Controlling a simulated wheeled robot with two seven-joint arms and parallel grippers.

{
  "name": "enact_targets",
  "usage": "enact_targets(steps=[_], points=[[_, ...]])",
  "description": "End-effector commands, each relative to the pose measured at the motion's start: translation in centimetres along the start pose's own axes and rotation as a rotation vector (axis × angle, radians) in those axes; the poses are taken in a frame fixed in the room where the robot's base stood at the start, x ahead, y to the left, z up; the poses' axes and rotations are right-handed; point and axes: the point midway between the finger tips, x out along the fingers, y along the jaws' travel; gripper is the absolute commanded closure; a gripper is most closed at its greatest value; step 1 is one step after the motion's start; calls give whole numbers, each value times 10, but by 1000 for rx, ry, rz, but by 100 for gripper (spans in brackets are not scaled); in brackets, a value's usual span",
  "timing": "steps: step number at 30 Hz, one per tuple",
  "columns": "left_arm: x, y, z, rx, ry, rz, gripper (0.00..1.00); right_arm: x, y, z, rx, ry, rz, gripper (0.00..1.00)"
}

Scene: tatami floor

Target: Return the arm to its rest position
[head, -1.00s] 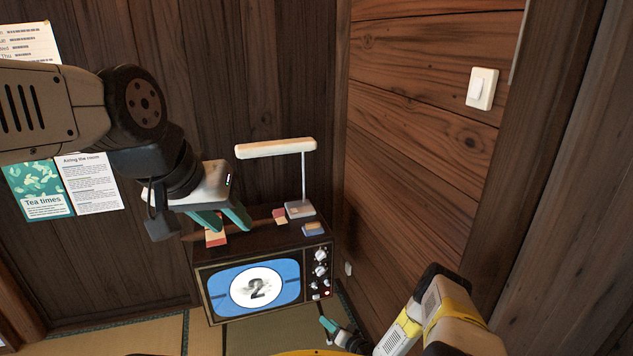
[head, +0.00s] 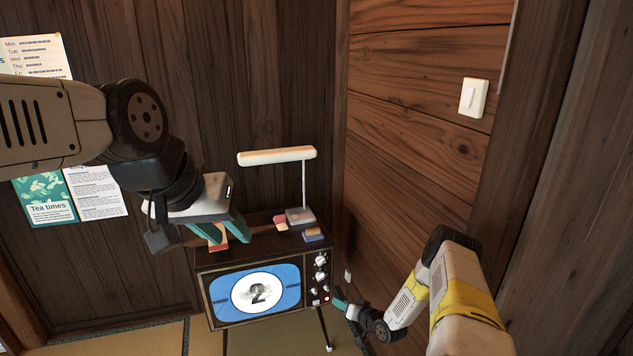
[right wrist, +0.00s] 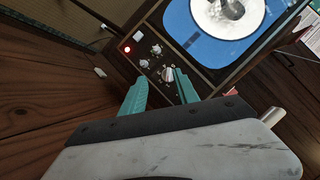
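My right arm comes in at the lower right of the head view, with its right gripper (head: 342,304) low beside the television's front right corner. In the right wrist view, the right gripper's (right wrist: 161,88) two teal fingers are apart with nothing between them. The television's knobs and red light show beyond them. My left gripper (head: 224,232) hangs over the left part of the television's top, its teal fingers apart. A small red and cream box (head: 218,240) is beside the fingers, partly hidden; contact cannot be told.
The television (head: 208,287) stands on thin legs, its screen showing a 2. A white lamp (head: 277,156) and small boxes (head: 313,235) are on top. Wooden walls close in behind and at right, with a light switch (head: 473,98). Tatami floor (head: 150,342) shows below.

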Motion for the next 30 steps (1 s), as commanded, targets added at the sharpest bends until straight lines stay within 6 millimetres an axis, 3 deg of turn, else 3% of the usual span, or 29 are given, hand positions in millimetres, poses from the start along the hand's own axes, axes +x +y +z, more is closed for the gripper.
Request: enact_targets(steps=[8, 12, 18, 24, 30], points=[[0, 0, 0, 0, 0, 0, 64, -29, -21, -135, -158, -77, 143, 63], [0, 0, 0, 0, 0, 0, 64, -61, -44, -201, -222, -118, 230, 63], [0, 0, 0, 0, 0, 0, 64, -125, -91, -276, -284, -168, 342, 63], [0, 0, 0, 0, 0, 0, 64, -205, -147, -325, -308, -210, 435, 63], [0, 0, 0, 0, 0, 0, 64, -293, -207, -343, -304, -251, 496, 63]])
